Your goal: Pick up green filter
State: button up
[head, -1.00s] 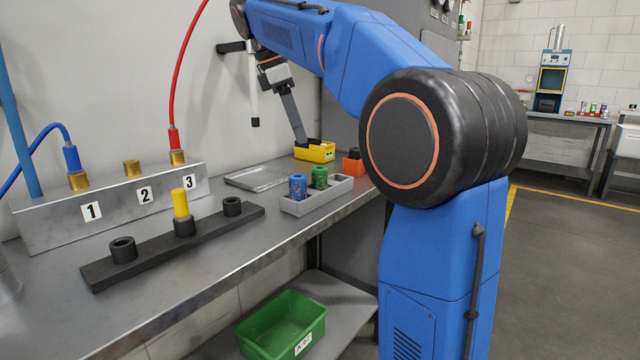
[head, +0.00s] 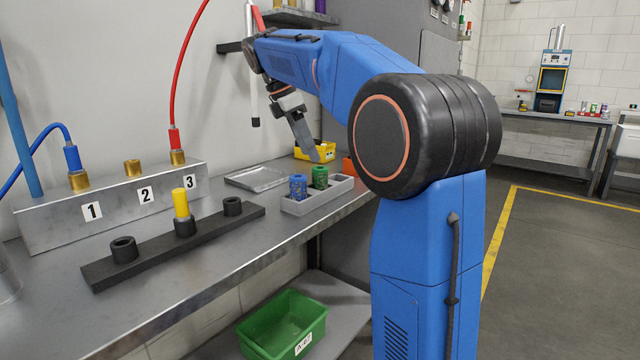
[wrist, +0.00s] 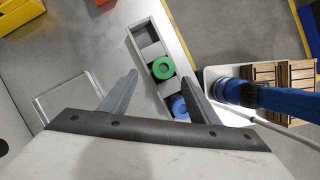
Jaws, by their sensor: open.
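The green filter (head: 320,177) stands upright in a grey compartmented holder (head: 318,204) at the right end of the workbench. In the wrist view the green filter (wrist: 163,68) shows between the two fingers, a little right of the middle. My gripper (head: 315,157) is open and empty, tilted downward just above and behind the green filter in the head view. Its spread fingers (wrist: 158,76) also show in the wrist view; they do not appear to touch the filter. A blue filter (head: 298,187) stands beside the green one, partly hidden by a finger in the wrist view.
A yellow bin (head: 328,149) and an orange bin (head: 348,168) stand behind the holder. A flat metal tray (head: 256,178) lies to its left. A black rack (head: 150,248) holds a yellow filter (head: 181,203). A green crate (head: 283,328) sits on the lower shelf.

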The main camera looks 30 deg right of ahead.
aim_at(318, 168)
jog(key=shift+x, duration=1.2)
jog(key=shift+s+x, duration=0.15)
jog(key=shift+x, duration=1.2)
jog(key=shift+s+x, duration=0.15)
jog(key=shift+x, duration=1.15)
jog(key=shift+d+r, duration=0.15)
jog(key=c, duration=1.2)
